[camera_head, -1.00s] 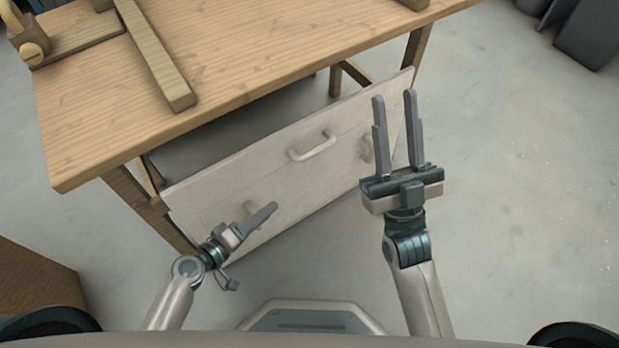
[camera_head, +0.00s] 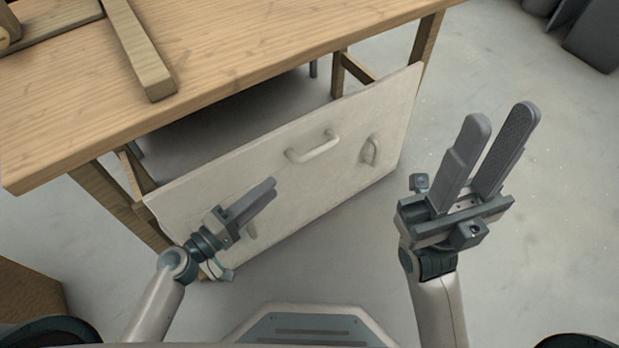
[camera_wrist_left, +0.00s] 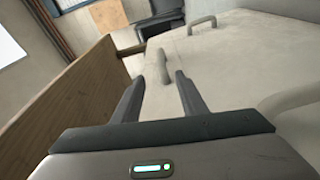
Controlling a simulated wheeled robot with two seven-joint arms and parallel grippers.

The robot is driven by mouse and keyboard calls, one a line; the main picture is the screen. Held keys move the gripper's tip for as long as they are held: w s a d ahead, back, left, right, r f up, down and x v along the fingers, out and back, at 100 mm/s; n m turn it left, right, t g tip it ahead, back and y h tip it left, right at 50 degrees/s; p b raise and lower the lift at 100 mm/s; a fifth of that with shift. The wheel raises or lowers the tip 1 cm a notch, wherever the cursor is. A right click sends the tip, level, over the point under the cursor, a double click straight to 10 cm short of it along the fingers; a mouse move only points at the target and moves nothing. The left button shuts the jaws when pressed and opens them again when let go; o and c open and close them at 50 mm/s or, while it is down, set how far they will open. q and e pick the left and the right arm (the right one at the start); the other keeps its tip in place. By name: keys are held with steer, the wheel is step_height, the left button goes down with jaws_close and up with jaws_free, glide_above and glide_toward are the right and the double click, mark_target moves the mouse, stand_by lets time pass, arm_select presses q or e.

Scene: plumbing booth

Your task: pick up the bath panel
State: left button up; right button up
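The bath panel (camera_head: 300,185) is a pale, flat board leaning at a tilt against the front of the wooden table. It has a handle at the top middle (camera_head: 313,147), a right handle (camera_head: 370,150) and a left handle (camera_head: 248,228) partly behind my left gripper. My left gripper (camera_head: 268,190) is in front of the panel's left part. In the left wrist view its fingers (camera_wrist_left: 157,85) are apart, with the left handle (camera_wrist_left: 161,66) beyond and between the tips. My right gripper (camera_head: 503,115) is open and empty, right of the panel, above the floor.
The wooden table (camera_head: 230,60) stands behind the panel, with a wooden bar (camera_head: 138,50) on top. A brown wooden box (camera_head: 28,305) is at lower left. Dark objects (camera_head: 595,35) stand at far right. The floor (camera_head: 555,220) on the right is clear.

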arm_select(q)
steer(key=p, duration=0.1)
glide_toward(316, 149)
steer(key=x, duration=0.3)
steer(key=shift+w+d+f, duration=0.25)
steer(key=shift+d+f, duration=0.05)
steer(key=shift+f, duration=0.05)
steer(key=shift+w+d, duration=0.35)
steer(key=shift+x, duration=2.6)
steer(key=shift+f, duration=0.2)
jaws_close()
steer(key=shift+r, duration=0.15)
